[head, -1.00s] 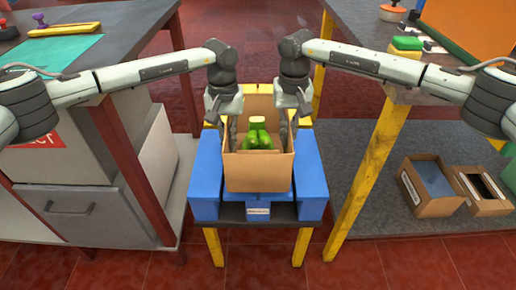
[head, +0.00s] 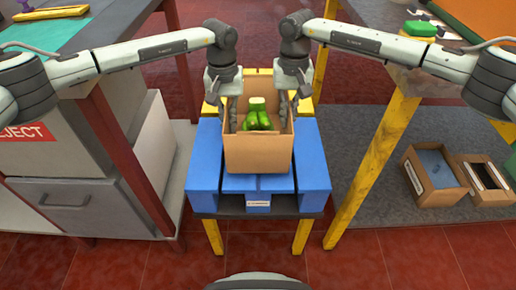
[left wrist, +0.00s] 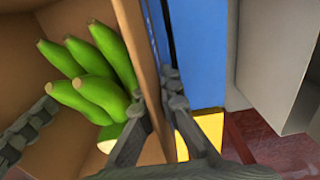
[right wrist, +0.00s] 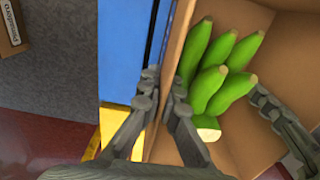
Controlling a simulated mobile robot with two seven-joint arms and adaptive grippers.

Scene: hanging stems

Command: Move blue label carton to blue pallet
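The open brown carton (head: 257,155) holds several green bananas (head: 257,118). It is upright over the middle of the blue pallet (head: 207,170) and appears to rest on it. No blue label shows on its visible front. My left gripper (head: 231,118) pinches the carton's left wall, one finger inside and one outside; these fingers show in the left wrist view (left wrist: 155,112). My right gripper (head: 287,112) pinches the right wall the same way, as the right wrist view (right wrist: 164,108) shows. The carton's underside is hidden.
The pallet sits on a low stand with yellow legs (head: 302,236). A grey cabinet (head: 85,205) stands close on the left. A table with a yellow leg (head: 372,170) stands on the right. Two open cartons (head: 436,174) lie on the grey mat beyond it.

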